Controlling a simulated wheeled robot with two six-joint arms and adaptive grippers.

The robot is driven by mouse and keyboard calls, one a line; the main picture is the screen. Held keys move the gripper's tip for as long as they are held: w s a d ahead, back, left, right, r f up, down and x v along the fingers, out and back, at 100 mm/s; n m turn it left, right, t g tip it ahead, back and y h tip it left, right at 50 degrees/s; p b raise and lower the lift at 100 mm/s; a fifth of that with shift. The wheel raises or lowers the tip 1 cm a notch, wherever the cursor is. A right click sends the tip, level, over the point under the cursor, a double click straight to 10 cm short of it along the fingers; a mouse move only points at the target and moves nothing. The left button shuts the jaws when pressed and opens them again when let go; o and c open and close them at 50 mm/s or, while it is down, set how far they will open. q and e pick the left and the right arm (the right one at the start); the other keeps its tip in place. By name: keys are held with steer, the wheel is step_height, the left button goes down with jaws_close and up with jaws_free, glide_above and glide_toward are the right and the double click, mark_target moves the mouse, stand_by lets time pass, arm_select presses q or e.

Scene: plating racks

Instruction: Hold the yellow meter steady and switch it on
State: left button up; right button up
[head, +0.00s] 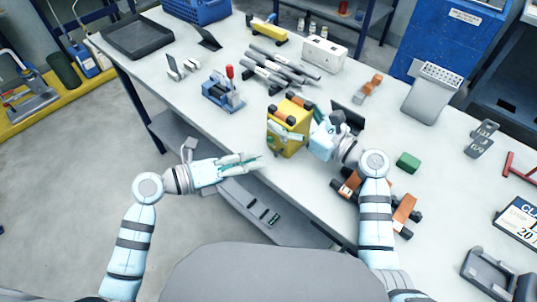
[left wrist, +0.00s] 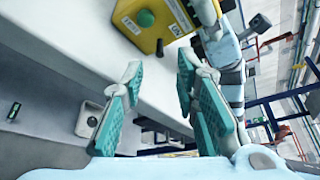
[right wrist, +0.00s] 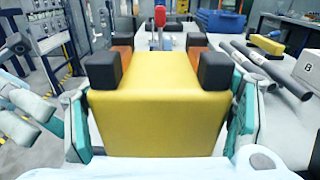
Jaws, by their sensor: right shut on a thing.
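The yellow meter (head: 284,145) stands near the front edge of the white workbench, with black corner blocks on its top. My right gripper (head: 305,130) is shut on the meter from the right; in the right wrist view its pads lie on both sides of the yellow body (right wrist: 160,112). In the left wrist view, the meter's face (left wrist: 148,40) shows a round green knob (left wrist: 145,17) and a white label. My left gripper (head: 257,163) is open and empty, apart from the meter, in front of the bench edge. Part of the meter's face is out of frame there.
Orange and black clamps (head: 404,213) and a green block (head: 408,162) lie to the right. A lower shelf (head: 265,212) sits under the bench.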

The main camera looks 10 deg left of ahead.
mark_target(279, 152)
arm_select(q)
steer(key=x, duration=0.6)
steer(key=shift+c, duration=0.6)
